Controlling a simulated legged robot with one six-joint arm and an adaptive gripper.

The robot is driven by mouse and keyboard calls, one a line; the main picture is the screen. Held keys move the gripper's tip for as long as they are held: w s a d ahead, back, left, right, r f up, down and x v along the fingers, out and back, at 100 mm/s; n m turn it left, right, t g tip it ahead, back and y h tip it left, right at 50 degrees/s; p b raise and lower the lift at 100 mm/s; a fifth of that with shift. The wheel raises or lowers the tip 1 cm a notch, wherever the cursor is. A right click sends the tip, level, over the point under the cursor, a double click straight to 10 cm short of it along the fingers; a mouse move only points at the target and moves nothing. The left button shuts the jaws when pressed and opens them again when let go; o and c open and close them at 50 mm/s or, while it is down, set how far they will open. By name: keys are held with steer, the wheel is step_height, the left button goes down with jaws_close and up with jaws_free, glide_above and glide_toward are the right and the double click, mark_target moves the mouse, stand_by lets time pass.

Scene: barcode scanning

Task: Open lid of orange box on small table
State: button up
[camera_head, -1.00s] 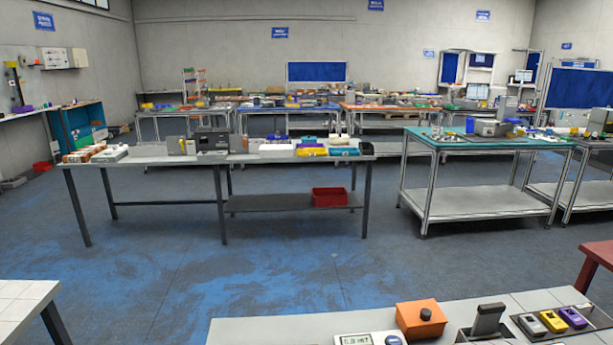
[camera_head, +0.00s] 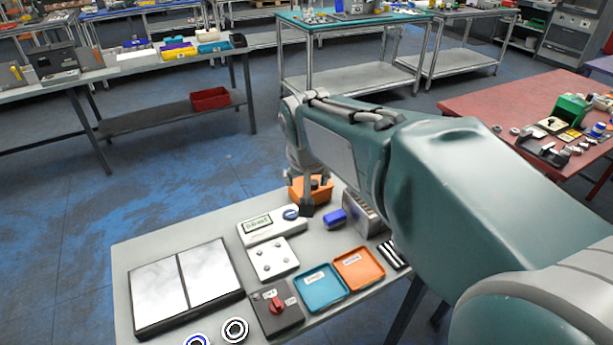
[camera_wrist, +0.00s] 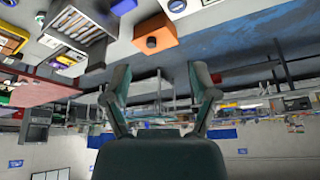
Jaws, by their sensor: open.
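The orange box (camera_head: 324,192) sits at the far end of the small grey table (camera_head: 215,232) in the head view. My arm's end partly hides it there. In the wrist view, which is upside down, the orange box (camera_wrist: 163,32) shows whole at the top, with its lid down and a dark round knob (camera_wrist: 151,42) on it. My gripper (camera_wrist: 160,68) has its two fingers spread wide and nothing between them. The box lies past the fingertips and slightly left of their middle, apart from them.
A white meter (camera_head: 270,227) and a grey slotted holder (camera_head: 362,215) stand near the box. A blue tray (camera_head: 320,289) and an orange tray (camera_head: 359,270) lie nearer. A red table (camera_head: 490,108) stands at right. The blue floor (camera_head: 170,180) beyond the small table is clear.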

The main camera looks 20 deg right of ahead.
mark_target(313, 182)
steer(key=w+d+f+m, duration=0.1)
steer(key=w+d+f, duration=0.15)
steer(key=w, duration=0.25)
steer(key=w+d+f+m+g+h, duration=0.1)
steer(key=w+d+f, duration=0.1)
steer(key=w+f, duration=0.15)
steer(key=w+d+f+m, duration=0.1)
steer(key=w+d+f, duration=0.1)
steer(key=w, duration=0.4)
steer(key=x, duration=1)
steer(key=shift+d+f, duration=0.3)
steer(key=shift+s, duration=0.1)
jaws_close()
